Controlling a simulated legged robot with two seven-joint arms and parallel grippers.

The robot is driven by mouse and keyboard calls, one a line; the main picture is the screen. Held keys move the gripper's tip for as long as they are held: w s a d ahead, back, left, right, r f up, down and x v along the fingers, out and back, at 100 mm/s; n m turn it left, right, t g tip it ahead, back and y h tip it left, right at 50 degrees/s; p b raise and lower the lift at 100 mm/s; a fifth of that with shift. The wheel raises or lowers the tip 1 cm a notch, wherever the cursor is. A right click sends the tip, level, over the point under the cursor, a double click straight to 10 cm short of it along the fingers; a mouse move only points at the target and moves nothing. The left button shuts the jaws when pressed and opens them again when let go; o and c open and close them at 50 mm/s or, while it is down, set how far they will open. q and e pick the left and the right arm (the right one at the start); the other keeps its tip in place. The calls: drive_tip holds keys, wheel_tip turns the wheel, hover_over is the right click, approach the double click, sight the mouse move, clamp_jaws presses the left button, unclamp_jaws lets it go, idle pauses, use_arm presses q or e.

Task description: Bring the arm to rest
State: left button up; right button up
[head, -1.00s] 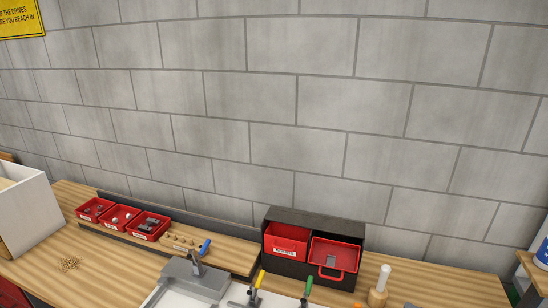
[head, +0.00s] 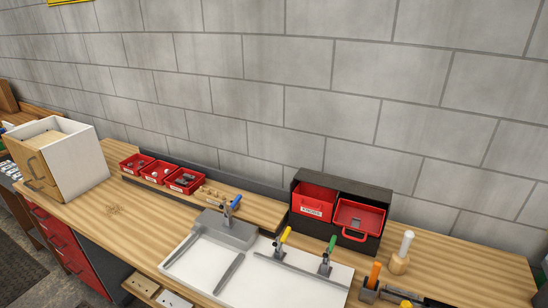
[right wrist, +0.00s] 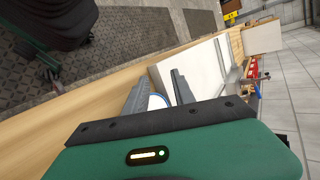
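My right gripper (right wrist: 162,82) shows in the right wrist view, its two dark grey fingers apart. A small white thing with a blue edge (right wrist: 157,101) shows between the fingers near their base; I cannot tell what it is or whether it is touched. The wooden bench (right wrist: 62,128) runs along beyond the fingers, with a white surface (right wrist: 197,68) on it. In the head view neither arm shows. My left gripper is in no view.
The head view shows the bench (head: 135,232) with a white plate (head: 285,284), toggle clamps (head: 327,262), small red bins (head: 186,181), a black rack (head: 340,194) with red drawers and a wooden box (head: 88,165). A stool-like dark thing (right wrist: 55,25) stands on the floor mat.

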drive_tip(key=s+a+f+g, duration=0.1)
drive_tip(key=s+f+n+h, duration=0.1)
drive_tip(key=a+f+g+h+b, duration=0.1)
drive_tip(key=f, duration=0.1)
drive_tip(key=shift+s+a+n+g, duration=0.3)
drive_tip(key=shift+s+a, duration=0.05)
drive_tip(key=shift+s, duration=0.05)
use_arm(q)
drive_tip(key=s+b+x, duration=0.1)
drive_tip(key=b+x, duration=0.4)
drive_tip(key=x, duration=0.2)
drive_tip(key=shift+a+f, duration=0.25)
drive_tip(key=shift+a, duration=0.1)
use_arm(e)
drive_tip(key=s+a+r+n+t+h, duration=0.1)
drive_tip(key=s+a+r+n+h, duration=0.1)
drive_tip(key=h, duration=0.6)
drive_tip(key=a+r+n, duration=0.1)
drive_tip(key=a+n, duration=0.1)
drive_tip(key=n, duration=0.1)
drive_tip(key=shift+a+r+t, duration=0.25)
drive_tip(key=shift+r+t, duration=0.05)
drive_tip(key=shift+t, duration=0.1)
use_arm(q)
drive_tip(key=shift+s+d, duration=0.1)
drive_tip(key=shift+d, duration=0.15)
use_arm(e)
drive_tip(key=shift+d, duration=0.25)
